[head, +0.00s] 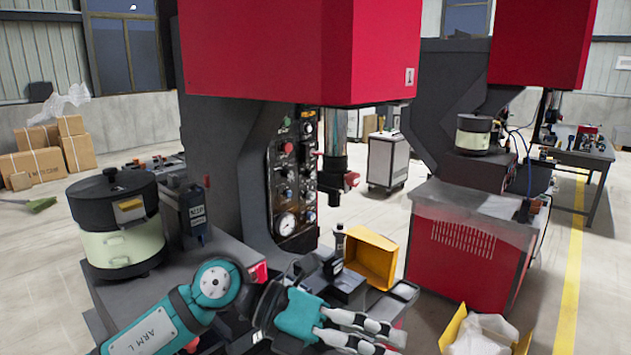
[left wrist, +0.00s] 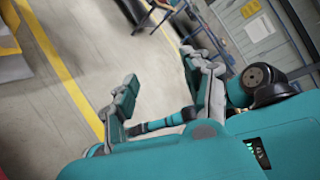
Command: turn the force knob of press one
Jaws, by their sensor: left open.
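Press one (head: 298,45) is the nearer red machine, with a "1" label on its head. Its dark control panel (head: 297,178) stands upright on the column, with several knobs and buttons and a round gauge (head: 287,223) low down. My right gripper is out of view.
A bowl feeder (head: 118,222) stands left of the press. A yellow bin (head: 371,258) sits right of the panel, above my left gripper in the picture. A second press (head: 465,245) stands at right. A yellow box (head: 478,330) is at bottom right.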

